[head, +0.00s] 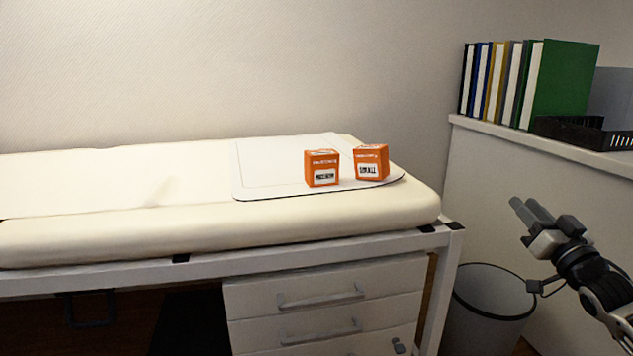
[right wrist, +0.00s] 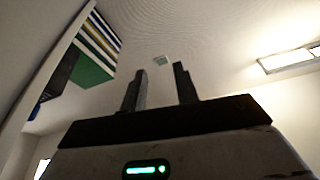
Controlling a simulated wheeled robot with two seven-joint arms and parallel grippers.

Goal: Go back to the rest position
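My right gripper (head: 530,212) is at the right of the head view, raised in the air to the right of the padded bench. In the right wrist view its two fingers (right wrist: 160,90) stand apart with nothing between them, pointing towards the ceiling. My left gripper is in neither view. Two orange boxes stand on a white mat (head: 260,180) on the padded bench. The left box (head: 321,174) and the right box (head: 371,168) are a small gap apart, and no gripper is near them.
The cream padded bench (head: 100,230) has white drawers (head: 330,295) under it. A dark bin (head: 485,310) stands on the floor below my right gripper. Several binders (head: 515,85) and a black tray (head: 580,133) stand on a white counter (head: 540,150). The bench's left part is clear.

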